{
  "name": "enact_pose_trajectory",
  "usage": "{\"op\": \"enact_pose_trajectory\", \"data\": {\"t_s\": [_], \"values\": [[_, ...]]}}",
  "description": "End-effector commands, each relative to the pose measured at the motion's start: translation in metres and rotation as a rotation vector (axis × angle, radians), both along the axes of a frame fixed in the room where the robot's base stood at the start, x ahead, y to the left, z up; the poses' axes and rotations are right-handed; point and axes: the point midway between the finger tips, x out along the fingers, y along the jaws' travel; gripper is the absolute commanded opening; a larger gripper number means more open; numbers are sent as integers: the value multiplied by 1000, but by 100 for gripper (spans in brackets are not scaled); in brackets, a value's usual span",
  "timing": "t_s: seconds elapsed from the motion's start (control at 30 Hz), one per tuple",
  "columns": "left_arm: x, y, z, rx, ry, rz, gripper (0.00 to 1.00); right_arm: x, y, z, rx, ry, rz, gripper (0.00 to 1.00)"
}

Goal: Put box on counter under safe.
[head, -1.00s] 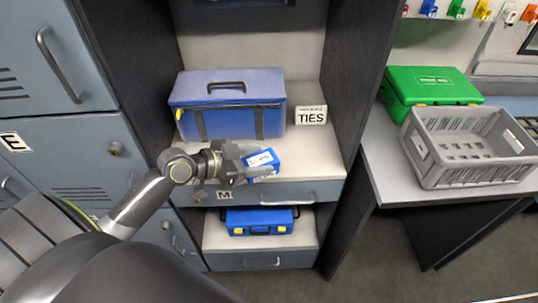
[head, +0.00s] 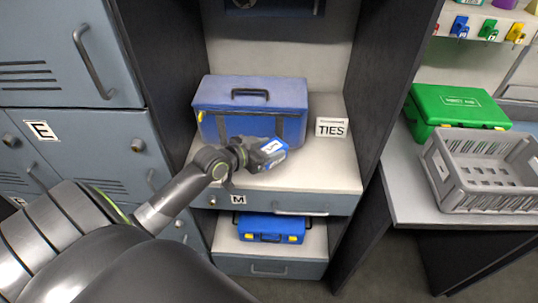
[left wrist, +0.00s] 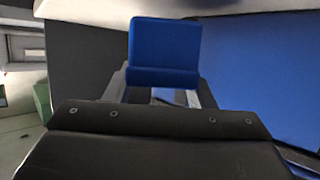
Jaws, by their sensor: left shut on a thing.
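A small blue box with a white label (head: 273,148) is held in my left gripper (head: 262,155), just above the counter (head: 325,175), in front of a large blue case. The held box also shows in the left wrist view (left wrist: 165,50), between the two fingers. Whether it touches the counter I cannot tell. A dark boxy unit at the top of the alcove (head: 272,5) is cut off by the picture edge; I cannot tell whether it is the safe. My right gripper is not in view.
The large blue case (head: 250,95) fills the counter's back left, with a TIES box (head: 332,127) to its right. A blue toolbox (head: 272,228) sits on the lower shelf. A green case (head: 455,105) and grey crate (head: 485,195) stand on the right desk. The counter's front right is clear.

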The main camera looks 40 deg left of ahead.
Motion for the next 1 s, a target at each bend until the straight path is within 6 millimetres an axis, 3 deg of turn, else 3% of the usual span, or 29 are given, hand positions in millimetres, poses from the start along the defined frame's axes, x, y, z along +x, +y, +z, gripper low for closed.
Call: {"op": "enact_pose_trajectory", "data": {"t_s": [0.2, 0.57, 0.6, 0.7, 0.73, 1.0], "values": [[0, 0, -27, -1, 1, 0, 25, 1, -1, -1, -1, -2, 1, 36], [0, 0, -31, 1, 0, 0, 25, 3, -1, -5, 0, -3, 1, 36], [0, 0, -30, 1, 1, 0, 55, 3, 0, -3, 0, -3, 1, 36], [0, 0, -30, 0, 1, 0, 68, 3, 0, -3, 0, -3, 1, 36], [0, 0, -30, 0, 1, 0, 71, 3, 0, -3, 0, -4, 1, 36], [0, 0, -29, 0, 1, 0, 71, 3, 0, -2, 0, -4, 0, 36]]}}
